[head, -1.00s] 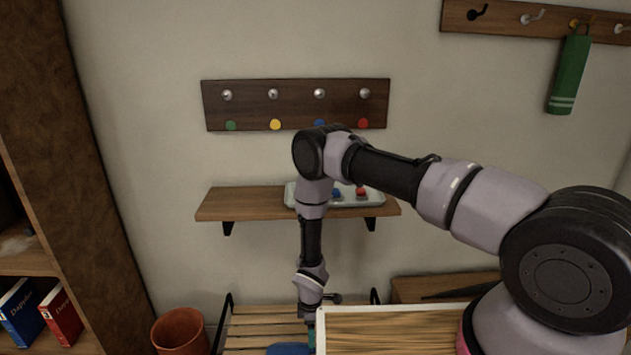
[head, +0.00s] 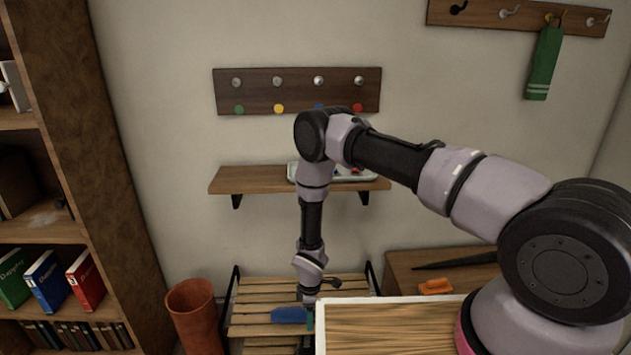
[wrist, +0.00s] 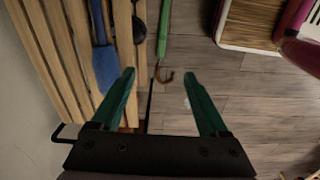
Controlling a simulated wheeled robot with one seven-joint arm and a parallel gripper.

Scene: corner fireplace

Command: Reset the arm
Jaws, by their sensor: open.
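My gripper (wrist: 158,98) shows in the wrist view with its two green fingers spread wide and nothing between them. In the head view my arm bends down in front of the wall, and my gripper is low by the slatted wooden bench (head: 260,307), mostly hidden. In the wrist view the bench slats (wrist: 45,50) run along the left, with the floor (wrist: 230,75) on the right.
A blue-headed item (wrist: 106,65) and a dark round-ended item (wrist: 139,30) lie on the slats. A green item with a hook (wrist: 165,40) is beside them. A wall shelf (head: 245,180) holds a tray (head: 292,173). A terracotta pot (head: 195,318) stands left of the bench.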

